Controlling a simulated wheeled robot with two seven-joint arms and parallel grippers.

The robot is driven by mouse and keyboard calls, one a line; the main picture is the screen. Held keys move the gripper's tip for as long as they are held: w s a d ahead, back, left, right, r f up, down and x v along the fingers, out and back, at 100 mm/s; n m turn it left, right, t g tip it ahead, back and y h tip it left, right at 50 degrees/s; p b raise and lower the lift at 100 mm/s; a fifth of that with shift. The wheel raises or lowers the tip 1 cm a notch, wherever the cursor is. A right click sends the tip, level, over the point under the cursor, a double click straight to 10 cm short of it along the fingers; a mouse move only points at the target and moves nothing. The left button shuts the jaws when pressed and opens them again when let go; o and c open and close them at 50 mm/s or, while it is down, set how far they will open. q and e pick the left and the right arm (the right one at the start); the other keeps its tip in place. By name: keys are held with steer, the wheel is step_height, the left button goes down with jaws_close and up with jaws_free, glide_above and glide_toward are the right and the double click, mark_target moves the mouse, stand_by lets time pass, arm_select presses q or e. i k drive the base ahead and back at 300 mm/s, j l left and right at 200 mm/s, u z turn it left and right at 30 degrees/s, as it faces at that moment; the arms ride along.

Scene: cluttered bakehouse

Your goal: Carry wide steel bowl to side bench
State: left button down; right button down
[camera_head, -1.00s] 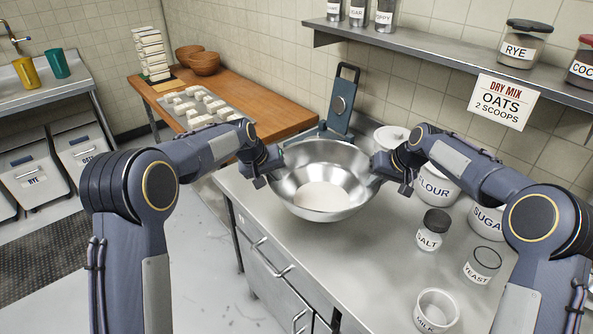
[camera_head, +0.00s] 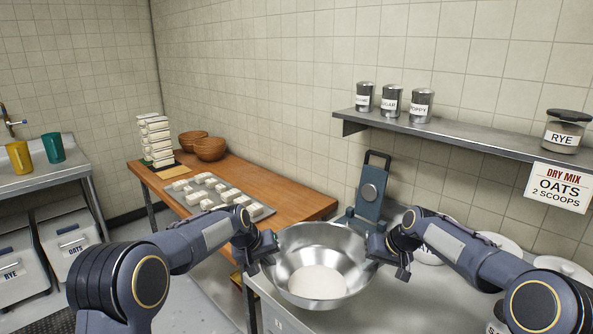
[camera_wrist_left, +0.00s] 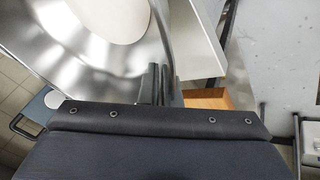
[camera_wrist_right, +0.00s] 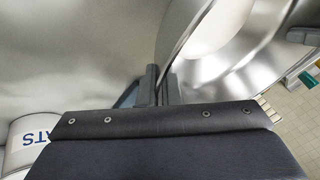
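The wide steel bowl (camera_head: 345,292) shows low in the middle of the head view, roughly level, with something pale in its bottom. My left gripper (camera_head: 268,252) is shut on its left rim, and my right gripper (camera_head: 376,252) is shut on its right rim. Both wrist views show the rim running between the dark fingers, in the left wrist view (camera_wrist_left: 160,85) and in the right wrist view (camera_wrist_right: 160,85). The bowl appears over the left end of the steel counter (camera_head: 430,305); its underside is hidden. A wooden-topped bench (camera_head: 290,196) stands beyond it to the left.
The wooden bench holds a tray (camera_head: 257,211) of pale blocks, two brown bowls (camera_head: 209,149) and a stack of pale boxes (camera_head: 154,140). A blue upright device (camera_head: 371,190) stands behind the steel bowl. The bench's near right part is bare. A wall shelf (camera_head: 440,131) is at right.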

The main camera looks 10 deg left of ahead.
mark_target(277, 195)
steer(key=i+j+z, duration=0.1)
steer(key=j, duration=0.35)
steer(key=i+j+z, duration=0.15)
steer(key=j, duration=0.3)
steer(key=i+j+z, duration=0.1)
steer(key=j, duration=0.4)
steer(key=i+j+z, duration=0.15)
steer(key=j, duration=0.35)
steer(key=i+j+z, duration=0.1)
steer(key=j, duration=0.35)
steer(key=i+j+z, duration=0.15)
steer(key=j, duration=0.3)
steer(key=i+j+z, duration=0.1)
steer(key=j, duration=0.35)
steer(key=i+j+z, duration=0.15)
steer(key=j, duration=0.35)
steer(key=i+j+z, duration=0.15)
steer(key=i+j, duration=0.3)
steer(key=i+j+z, duration=0.15)
steer(key=i+j, duration=0.25)
steer(key=j, duration=0.15)
